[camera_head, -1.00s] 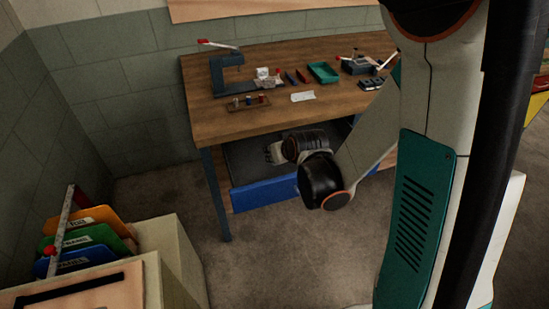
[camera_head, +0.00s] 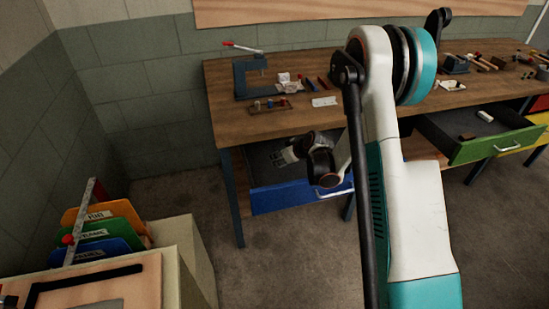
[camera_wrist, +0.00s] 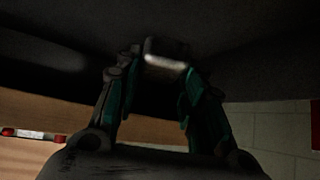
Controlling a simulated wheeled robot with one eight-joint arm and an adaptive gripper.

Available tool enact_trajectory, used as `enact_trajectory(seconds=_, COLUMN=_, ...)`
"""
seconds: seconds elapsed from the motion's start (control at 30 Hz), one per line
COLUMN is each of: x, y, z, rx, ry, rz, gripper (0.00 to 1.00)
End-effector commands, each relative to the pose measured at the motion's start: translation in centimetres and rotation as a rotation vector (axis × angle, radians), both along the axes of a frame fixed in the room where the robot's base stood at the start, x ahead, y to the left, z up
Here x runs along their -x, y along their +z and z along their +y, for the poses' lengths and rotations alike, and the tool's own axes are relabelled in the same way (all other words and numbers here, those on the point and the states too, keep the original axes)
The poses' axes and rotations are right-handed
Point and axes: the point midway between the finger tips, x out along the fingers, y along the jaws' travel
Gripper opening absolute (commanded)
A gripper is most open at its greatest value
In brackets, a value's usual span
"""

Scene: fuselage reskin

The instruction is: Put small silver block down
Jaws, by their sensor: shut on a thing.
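The small silver block (camera_wrist: 166,58) shows in the wrist view between my fingertips, a light metallic piece against a dark surface. My gripper (camera_wrist: 160,72) is shut on it. In the head view my gripper (camera_head: 283,158) is over the inside of the open blue drawer (camera_head: 283,198), below the left part of the bench top. The block cannot be made out in the head view. I cannot tell whether it touches the drawer's dark floor.
The wooden bench (camera_head: 300,118) holds a dark press (camera_head: 250,78) and small parts above the drawer. An open green drawer (camera_head: 490,146) is at the right. A cabinet with coloured folders (camera_head: 103,235) stands at the lower left.

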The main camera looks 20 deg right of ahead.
Motion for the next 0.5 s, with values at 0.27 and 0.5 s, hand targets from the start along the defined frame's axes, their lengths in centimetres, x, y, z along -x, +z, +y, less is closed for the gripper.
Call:
enact_trajectory(seconds=0.27, x=-4.1, y=-2.5, z=1.8, rx=0.0, ry=0.001, rz=0.0, gripper=0.0)
enact_trajectory(seconds=0.5, x=-5.3, y=-3.0, z=2.2, rx=-0.001, ry=-0.001, rz=0.0, gripper=0.0)
